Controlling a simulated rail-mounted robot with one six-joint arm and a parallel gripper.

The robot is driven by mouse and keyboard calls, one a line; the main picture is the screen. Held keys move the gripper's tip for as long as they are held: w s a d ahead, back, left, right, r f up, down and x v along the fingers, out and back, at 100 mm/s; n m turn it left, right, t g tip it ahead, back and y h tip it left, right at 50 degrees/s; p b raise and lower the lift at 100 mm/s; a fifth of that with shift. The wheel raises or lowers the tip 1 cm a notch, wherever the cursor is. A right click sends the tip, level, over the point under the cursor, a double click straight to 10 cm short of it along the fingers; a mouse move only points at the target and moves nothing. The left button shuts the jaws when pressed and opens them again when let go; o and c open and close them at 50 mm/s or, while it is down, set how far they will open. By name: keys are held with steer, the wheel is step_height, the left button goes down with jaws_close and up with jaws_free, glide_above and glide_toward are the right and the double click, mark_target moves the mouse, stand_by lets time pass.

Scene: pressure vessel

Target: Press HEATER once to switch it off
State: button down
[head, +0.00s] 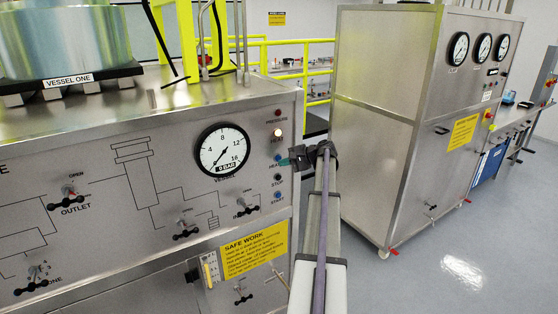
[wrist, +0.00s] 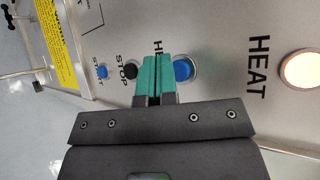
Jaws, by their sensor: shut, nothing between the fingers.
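The HEATER button (wrist: 184,70) is a round blue push button in a metal ring on the steel panel; in the head view it shows as a small blue spot (head: 277,158) beside my gripper tip. My gripper (wrist: 153,63) has teal fingers, closed together and empty. In the wrist view the fingertips are just left of the button and cover part of its label. My gripper also shows at the panel's right edge in the head view (head: 285,161). Whether the tips touch the panel I cannot tell. The HEAT lamp (wrist: 301,69) glows pale orange-white.
A black STOP button (wrist: 129,71) and a blue START button (wrist: 101,72) sit in line with the HEATER button. The VESSEL gauge (head: 222,150) is left of the buttons. A steel cabinet (head: 375,120) stands to the right, with open floor before it.

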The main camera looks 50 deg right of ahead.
steer(key=shift+w, duration=0.1)
stand_by(0.7)
steer(key=shift+w+d, duration=0.1)
steer(key=shift+w, duration=0.2)
steer(key=shift+w+d, duration=0.15)
steer(key=shift+w, duration=0.25)
stand_by(0.7)
steer(key=shift+s, duration=0.1)
steer(key=shift+s+a, duration=0.25)
steer(key=shift+s, duration=0.45)
steer(key=s, duration=0.1)
steer(key=s+a, duration=0.1)
steer(key=s, duration=0.2)
steer(key=shift+s+a, duration=0.35)
stand_by(0.7)
